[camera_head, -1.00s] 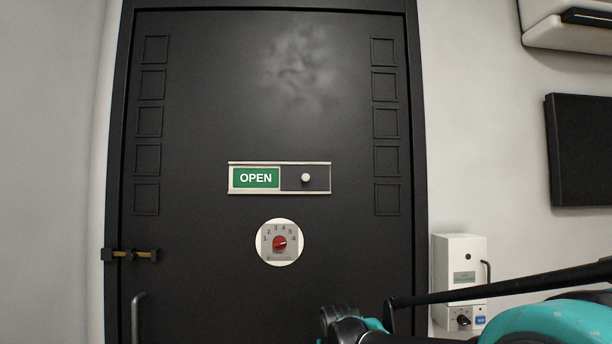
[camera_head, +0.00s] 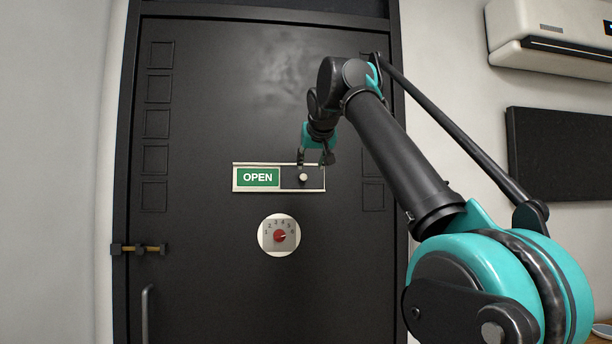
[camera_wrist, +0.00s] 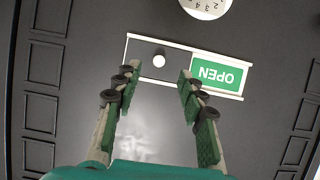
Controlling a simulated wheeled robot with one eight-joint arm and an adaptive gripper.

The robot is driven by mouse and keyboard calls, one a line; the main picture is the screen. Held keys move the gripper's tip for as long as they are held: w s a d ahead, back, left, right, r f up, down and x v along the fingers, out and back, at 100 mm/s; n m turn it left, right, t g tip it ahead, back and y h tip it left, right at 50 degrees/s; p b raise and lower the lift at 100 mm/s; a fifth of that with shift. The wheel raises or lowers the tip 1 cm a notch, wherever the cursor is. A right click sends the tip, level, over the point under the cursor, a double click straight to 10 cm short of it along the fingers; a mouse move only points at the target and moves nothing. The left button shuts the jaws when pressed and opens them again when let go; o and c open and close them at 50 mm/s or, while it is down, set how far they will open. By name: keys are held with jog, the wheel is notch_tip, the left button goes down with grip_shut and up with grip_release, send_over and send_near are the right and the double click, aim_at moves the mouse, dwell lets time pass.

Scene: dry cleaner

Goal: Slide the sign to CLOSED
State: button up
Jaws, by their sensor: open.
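The sign (camera_head: 258,177) is mounted on the black door in a pale frame and shows the word OPEN on green at its left side. A dark slider panel (camera_head: 290,183) with a round white knob (camera_head: 303,177) covers the right half. In the wrist view the sign appears upside down, with the green OPEN part (camera_wrist: 217,73) at right and the knob (camera_wrist: 159,61) at left. My gripper (camera_head: 316,160) is at the sign's upper right edge, near the knob. In the wrist view my gripper (camera_wrist: 157,72) is open, its fingertips spread to either side of the knob with nothing between them.
A round dial with a red pointer (camera_head: 280,236) is below the sign. A door latch (camera_head: 140,249) and a vertical handle (camera_head: 148,312) are at the door's left. A dark wall panel (camera_head: 560,153) and a white air conditioner (camera_head: 550,40) are at right.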

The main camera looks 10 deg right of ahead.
aim_at(304, 176)
notch_tip(304, 176, up, 4)
jog(key=s, duration=0.3)
jog(key=shift+t, duration=0.3)
jog(key=x, duration=1.8)
jog(key=shift+s+a+f, duration=0.1)
jog(key=shift+a, duration=0.1)
grip_shut()
